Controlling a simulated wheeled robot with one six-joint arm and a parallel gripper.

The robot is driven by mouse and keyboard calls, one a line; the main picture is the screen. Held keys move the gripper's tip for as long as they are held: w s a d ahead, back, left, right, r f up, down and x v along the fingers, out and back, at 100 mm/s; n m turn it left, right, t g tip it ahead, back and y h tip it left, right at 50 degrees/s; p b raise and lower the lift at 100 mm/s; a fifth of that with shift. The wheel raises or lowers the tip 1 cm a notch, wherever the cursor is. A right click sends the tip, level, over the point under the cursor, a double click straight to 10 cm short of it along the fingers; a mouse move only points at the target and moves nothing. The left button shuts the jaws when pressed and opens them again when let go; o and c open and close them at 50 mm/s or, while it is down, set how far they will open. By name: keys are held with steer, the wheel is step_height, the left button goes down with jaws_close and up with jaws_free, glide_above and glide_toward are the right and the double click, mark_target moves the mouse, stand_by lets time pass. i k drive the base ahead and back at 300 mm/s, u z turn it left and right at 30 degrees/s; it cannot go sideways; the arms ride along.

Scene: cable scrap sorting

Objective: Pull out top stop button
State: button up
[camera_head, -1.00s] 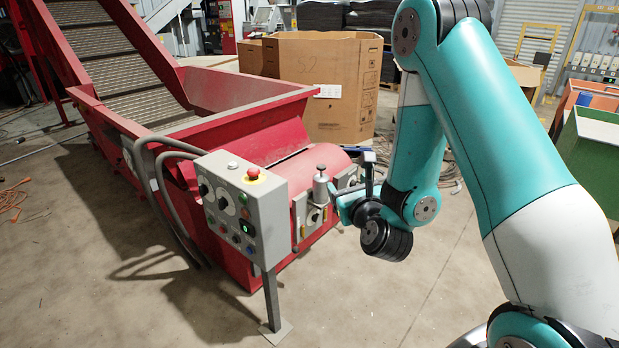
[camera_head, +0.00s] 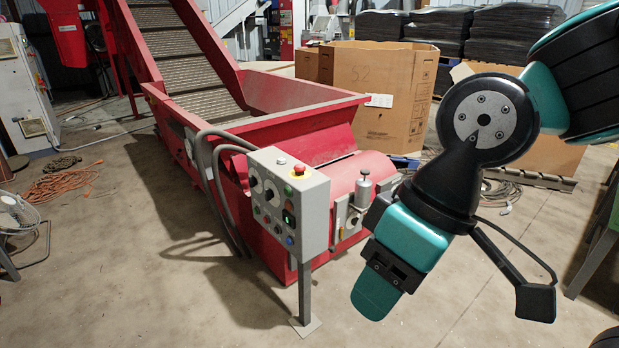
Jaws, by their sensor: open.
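A white button (camera_head: 281,161) sits left of the red one. Knobs and a green light fill the box's front. A grey post (camera_head: 305,290) holds the box up. The red conveyor (camera_head: 320,135) and a metal cylinder (camera_head: 364,188) stand behind. The floor in front is clear.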

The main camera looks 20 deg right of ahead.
mark_target(299, 168)
steer(key=u, duration=0.3)
steer(key=k, duration=0.15)
steer(key=z, duration=1.05)
steer(key=i, duration=0.8)
steer(key=u, duration=0.8)
steer(key=i, duration=0.6)
steer(key=u, duration=0.7)
